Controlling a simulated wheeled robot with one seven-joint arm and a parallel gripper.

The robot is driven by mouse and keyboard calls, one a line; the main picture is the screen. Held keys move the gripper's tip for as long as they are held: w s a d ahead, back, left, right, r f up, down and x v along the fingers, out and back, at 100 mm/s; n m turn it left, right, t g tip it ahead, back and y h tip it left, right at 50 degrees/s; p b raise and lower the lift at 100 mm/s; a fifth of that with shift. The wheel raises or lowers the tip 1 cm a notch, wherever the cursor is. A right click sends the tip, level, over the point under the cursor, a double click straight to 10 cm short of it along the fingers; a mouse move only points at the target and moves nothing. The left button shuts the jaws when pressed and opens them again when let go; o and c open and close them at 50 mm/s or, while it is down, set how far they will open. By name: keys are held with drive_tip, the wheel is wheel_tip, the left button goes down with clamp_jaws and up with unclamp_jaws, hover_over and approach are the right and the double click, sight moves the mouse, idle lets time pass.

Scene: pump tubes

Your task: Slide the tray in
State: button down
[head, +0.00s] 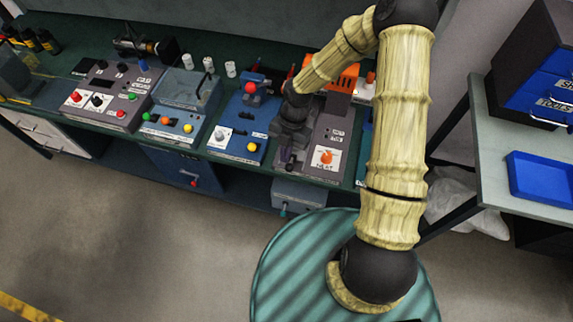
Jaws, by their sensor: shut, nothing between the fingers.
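My gripper (288,160) points down over the left part of a grey machine (322,135), whose orange knob (326,157) sits above a label that seems to read HEAT. The fingers are small and dark here and look shut and empty. Whether they touch the machine cannot be told. No sliding tray is clear at this machine; my gripper and wrist hide part of it. A shallow blue tray (541,178) lies on the side table at the right, far from my gripper.
A blue machine (243,135) with a yellow button stands just left of my gripper. More control boxes (110,95) line the green bench to the left. Blue drawers (553,90) stand on the side table (492,150). The floor (130,220) in front is clear.

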sight(287, 168)
drive_tip(key=f+p, duration=0.2)
drive_tip(key=f, duration=0.3)
drive_tip(key=f+p, duration=0.3)
drive_tip(key=f, duration=0.2)
drive_tip(key=shift+w+d+f, duration=0.1)
drive_tip(key=shift+w+d, duration=0.05)
drive_tip(key=shift+w, duration=0.05)
idle(0.5)
